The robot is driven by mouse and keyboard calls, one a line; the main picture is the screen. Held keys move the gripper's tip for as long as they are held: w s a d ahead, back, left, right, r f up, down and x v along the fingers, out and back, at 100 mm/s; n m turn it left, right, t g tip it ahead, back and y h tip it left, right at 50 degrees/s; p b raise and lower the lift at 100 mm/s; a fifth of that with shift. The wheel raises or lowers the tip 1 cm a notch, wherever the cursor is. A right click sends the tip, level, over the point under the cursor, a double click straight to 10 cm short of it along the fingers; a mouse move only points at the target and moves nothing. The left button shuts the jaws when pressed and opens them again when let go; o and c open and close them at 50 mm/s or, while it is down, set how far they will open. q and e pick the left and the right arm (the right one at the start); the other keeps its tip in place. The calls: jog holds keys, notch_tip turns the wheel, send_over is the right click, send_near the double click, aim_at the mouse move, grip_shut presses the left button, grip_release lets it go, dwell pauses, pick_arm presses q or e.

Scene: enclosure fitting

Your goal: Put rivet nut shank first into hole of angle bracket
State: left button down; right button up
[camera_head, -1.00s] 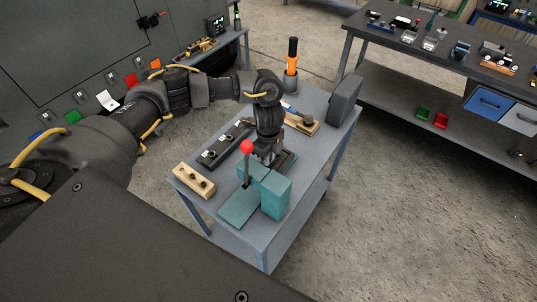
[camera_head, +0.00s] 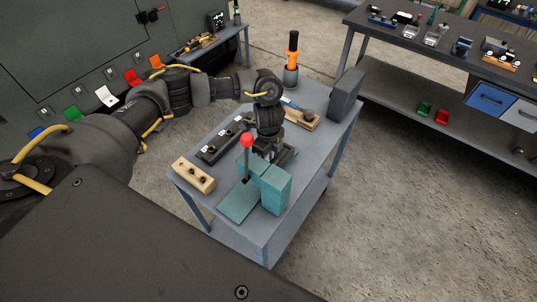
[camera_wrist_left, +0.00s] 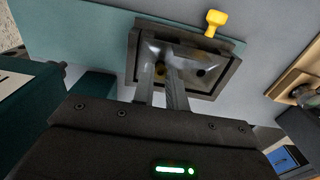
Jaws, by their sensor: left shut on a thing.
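My left gripper (camera_head: 268,154) reaches down behind the teal press on the small table. In the left wrist view its two fingers (camera_wrist_left: 167,72) are close together over a dark rectangular fixture (camera_wrist_left: 222,74). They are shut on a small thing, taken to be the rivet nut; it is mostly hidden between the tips. A shiny metal part, apparently the angle bracket (camera_wrist_left: 187,56), lies inside the fixture. A dark round spot like a hole shows right of the fingers. Whether the nut touches the bracket cannot be told. My right gripper is not in view.
The teal press (camera_head: 276,190) with its red-knobbed lever (camera_head: 247,140) stands close to the gripper. A wooden block (camera_head: 193,176), a black strip (camera_head: 222,143) and a grey box (camera_head: 345,95) are on the table. A yellow knob (camera_wrist_left: 215,20) sits at the fixture's edge.

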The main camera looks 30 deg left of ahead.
pick_arm(q)
jog(key=shift+f, duration=0.5)
dwell(1.0)
jog(key=c, duration=1.3)
grip_release()
jog(key=shift+c, duration=0.2)
notch_tip(320, 180, up, 11)
